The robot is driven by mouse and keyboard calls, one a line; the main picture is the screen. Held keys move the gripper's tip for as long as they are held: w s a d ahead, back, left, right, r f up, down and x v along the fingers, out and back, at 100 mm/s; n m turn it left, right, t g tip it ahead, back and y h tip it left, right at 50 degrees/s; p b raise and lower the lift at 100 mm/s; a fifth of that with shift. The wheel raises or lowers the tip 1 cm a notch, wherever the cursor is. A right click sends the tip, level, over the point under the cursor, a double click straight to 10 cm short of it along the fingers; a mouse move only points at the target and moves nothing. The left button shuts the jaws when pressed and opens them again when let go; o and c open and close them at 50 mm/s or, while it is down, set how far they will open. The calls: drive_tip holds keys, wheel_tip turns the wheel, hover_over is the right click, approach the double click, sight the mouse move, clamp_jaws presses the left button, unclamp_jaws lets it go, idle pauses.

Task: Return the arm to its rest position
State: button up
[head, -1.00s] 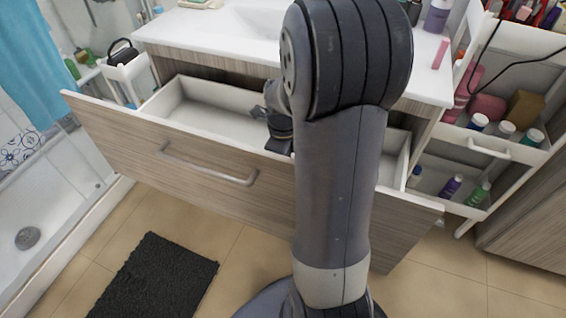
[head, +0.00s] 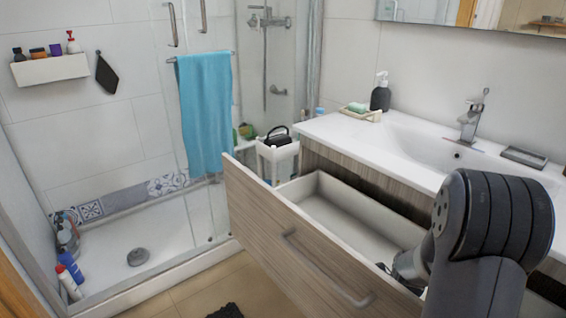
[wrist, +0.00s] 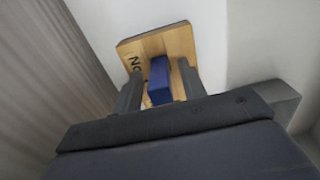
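My gripper (wrist: 160,88) shows in the wrist view with its two dark fingers apart. A wooden board (wrist: 178,42) with dark lettering lies beyond the fingers against a pale surface. A blue block-like piece (wrist: 159,76) shows between the fingers, with narrow gaps on either side, so the gripper looks open. Whether the blue piece is part of the board I cannot tell. In the head view my arm (head: 490,235) stands at the right and reaches to the open drawer (head: 345,215). The gripper there is mostly hidden by the arm and drawer front.
The drawer front (head: 285,245) juts out below the white sink top (head: 345,138). A faucet (head: 470,118) and soap dispenser (head: 381,93) stand on the top. A white rack (head: 278,158), blue towel (head: 205,110) and shower tray (head: 165,245) are left. The floor strip (head: 205,285) is partly clear.

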drive_tip(key=shift+r, duration=1.9)
